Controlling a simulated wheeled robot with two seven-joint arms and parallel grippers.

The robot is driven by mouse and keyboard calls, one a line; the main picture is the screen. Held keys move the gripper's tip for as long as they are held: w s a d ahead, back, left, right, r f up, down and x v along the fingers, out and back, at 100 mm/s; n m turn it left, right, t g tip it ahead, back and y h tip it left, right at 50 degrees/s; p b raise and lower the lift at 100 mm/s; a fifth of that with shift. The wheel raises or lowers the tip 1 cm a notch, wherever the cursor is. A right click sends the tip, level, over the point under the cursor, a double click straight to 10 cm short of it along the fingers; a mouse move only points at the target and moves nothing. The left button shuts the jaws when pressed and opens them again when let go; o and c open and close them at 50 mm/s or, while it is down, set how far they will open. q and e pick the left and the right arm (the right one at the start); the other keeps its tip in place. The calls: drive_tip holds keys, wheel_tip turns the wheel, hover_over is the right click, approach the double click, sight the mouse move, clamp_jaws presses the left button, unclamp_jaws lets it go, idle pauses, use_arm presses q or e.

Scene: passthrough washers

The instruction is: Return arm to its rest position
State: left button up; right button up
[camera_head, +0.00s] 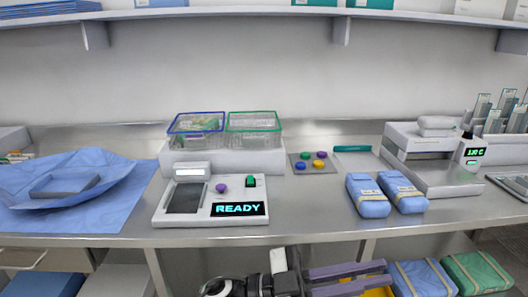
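My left gripper (386,274) is at the bottom edge of the head view, in front of and below the counter's front edge. Its two long grey-purple fingers point right, with a gap between them. I see nothing held in the gap. The wrist shows at the bottom, and the rest of the arm is cut off by the frame. My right gripper is not in view.
Wrapped packs (421,278) lie below, right of the fingers.

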use_arm(q)
drive_tip(key=w+a+f+n+t+y, duration=0.3)
drive_tip(key=a+f+n+t+y, duration=0.3)
drive_tip(key=a+f+n+t, duration=0.25)
drive_tip(key=w+a+f+n+t+y, duration=0.3)
drive_tip(key=a+f+n+t+y, duration=0.3)
drive_tip(key=a+f+n+t, duration=0.25)
drive_tip(key=s+a+f+n+g+y, duration=0.1)
drive_tip(key=s+a+f+g+y, duration=0.2)
drive_tip(key=s+a+f, duration=0.4)
drive_tip(key=s+a+f+n+g+y, duration=0.2)
drive_tip(key=s+a+f, duration=0.6)
drive_tip(key=f, duration=0.6)
drive_tip(key=shift+s+g+y, duration=0.9)
drive_tip(key=shift+s+g, duration=0.2)
drive_tip(key=shift+s, duration=0.05)
